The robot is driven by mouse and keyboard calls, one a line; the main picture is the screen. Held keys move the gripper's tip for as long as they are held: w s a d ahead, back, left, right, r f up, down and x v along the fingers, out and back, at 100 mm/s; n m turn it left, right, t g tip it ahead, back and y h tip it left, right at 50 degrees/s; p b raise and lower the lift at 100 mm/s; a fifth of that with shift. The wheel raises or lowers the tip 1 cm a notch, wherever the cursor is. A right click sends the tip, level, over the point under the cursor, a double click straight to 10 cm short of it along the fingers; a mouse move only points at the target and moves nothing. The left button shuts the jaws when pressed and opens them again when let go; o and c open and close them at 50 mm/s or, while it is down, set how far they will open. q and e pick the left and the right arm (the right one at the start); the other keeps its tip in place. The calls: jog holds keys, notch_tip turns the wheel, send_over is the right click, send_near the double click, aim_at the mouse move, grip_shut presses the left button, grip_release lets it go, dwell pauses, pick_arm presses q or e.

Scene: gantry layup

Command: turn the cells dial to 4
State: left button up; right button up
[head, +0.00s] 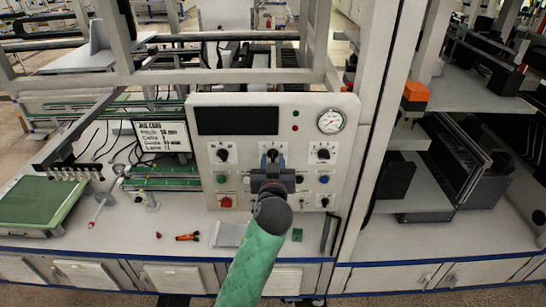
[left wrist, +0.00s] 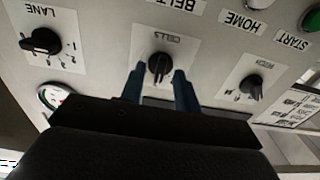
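The cells dial (left wrist: 159,65) is a black knob on a white label, in the middle of the left wrist view, which shows the panel upside down. In the head view it is the middle dial (head: 272,155) of three on the control panel (head: 205,200). My left gripper (head: 272,166) is in front of the panel at this dial. Its two blue fingers (left wrist: 160,78) stand apart, one on each side of the knob, with gaps showing. Contact cannot be told. The dial's numbers are mostly hidden or too small to read. My right gripper is not in view.
The pitch dial (head: 222,155) and lane dial (head: 323,155) flank it. Several coloured buttons and a red knob (head: 227,201) sit below, with a gauge (head: 331,122) at upper right. A sign (head: 162,136) with writing stands left of the panel. A frame post (head: 376,120) rises on the right.

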pick_arm(q)
jog(key=shift+w, duration=0.1)
grip_shut()
jog(key=shift+m, duration=1.4)
jog(key=m, duration=0.3)
jog(key=shift+d, duration=0.1)
jog(key=shift+m, duration=1.6)
